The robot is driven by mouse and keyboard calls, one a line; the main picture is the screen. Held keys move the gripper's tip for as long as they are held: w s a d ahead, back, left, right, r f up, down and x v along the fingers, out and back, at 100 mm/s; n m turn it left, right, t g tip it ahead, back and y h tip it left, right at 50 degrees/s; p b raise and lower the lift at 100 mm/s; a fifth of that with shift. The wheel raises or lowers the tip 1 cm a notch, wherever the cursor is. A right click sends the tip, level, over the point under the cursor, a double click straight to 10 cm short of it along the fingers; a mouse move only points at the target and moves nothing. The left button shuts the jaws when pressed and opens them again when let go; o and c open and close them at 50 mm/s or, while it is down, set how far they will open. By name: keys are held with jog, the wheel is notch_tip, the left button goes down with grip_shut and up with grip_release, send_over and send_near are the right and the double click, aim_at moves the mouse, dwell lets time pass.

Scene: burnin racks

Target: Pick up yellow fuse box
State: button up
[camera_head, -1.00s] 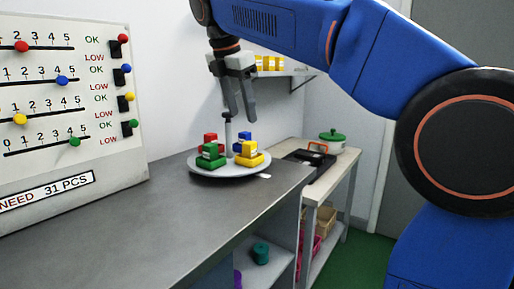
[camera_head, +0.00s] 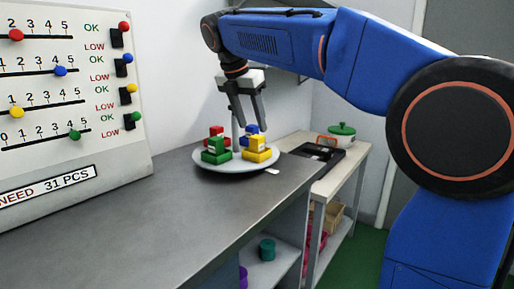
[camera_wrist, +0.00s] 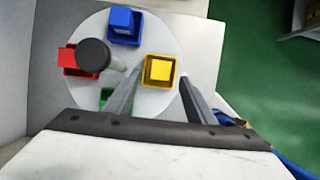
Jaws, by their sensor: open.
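The yellow fuse box (camera_head: 257,150) stands on the right front part of a round grey plate (camera_head: 234,171) on the bench. In the wrist view the yellow fuse box (camera_wrist: 159,71) shows from above, a square block in a wider yellow base. My gripper (camera_head: 248,122) is open and points down above the plate, above the yellow box. In the wrist view its two fingers (camera_wrist: 158,80) lie to the left and right of the yellow box. The exact height gap to the box is hard to tell.
Green (camera_head: 215,151), red (camera_head: 215,134) and blue (camera_head: 251,131) boxes share the plate. A grey post with a round knob (camera_wrist: 93,55) stands at its middle, close to the left finger. A panel with sliders (camera_head: 70,95) stands at left. The bench (camera_head: 130,220) front is clear.

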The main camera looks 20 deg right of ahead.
aim_at(257, 136)
jog(key=shift+x, duration=3.45)
jog(key=shift+d+r, duration=0.1)
jog(key=c, duration=1.2)
